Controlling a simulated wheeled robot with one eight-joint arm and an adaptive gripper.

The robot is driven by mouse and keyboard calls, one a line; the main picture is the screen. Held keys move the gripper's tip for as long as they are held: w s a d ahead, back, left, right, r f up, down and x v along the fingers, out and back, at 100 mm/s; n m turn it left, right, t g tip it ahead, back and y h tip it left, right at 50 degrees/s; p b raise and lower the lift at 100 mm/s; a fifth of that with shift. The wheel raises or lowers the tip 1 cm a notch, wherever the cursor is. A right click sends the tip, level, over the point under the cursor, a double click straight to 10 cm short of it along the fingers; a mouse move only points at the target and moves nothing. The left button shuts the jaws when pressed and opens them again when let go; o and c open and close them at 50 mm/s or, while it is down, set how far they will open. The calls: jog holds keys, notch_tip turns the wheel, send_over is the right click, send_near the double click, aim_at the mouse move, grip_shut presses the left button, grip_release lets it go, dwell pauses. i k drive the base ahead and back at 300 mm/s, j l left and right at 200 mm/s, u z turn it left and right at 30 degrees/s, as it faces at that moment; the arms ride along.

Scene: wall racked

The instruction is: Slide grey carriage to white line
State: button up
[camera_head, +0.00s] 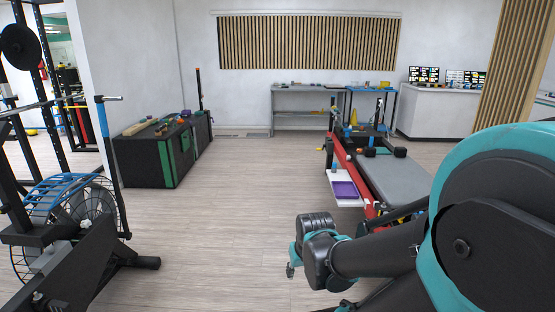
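The grey carriage (393,178) is a flat padded bed on a long red-railed frame (368,206) at the right of the head view. Black blocks (399,152) stand at its far end. My arm covers its near right part. I cannot make out a white line on the frame. My gripper (290,269) is low in the middle of the view, left of the frame and apart from the carriage. It is small and partly hidden by my wrist, so its opening does not show.
A white tray with a purple item (345,189) sticks out from the frame's left side. A black chest (152,160) stands at left, an exercise bike (72,225) at near left. A grey table (300,91) is at the back. The middle floor is clear.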

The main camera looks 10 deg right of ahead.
aim_at(397, 166)
jog(key=i+j+z, duration=0.15)
jog(key=i+z, duration=0.3)
jog(key=i+j+z, duration=0.95)
jog(key=i, duration=0.05)
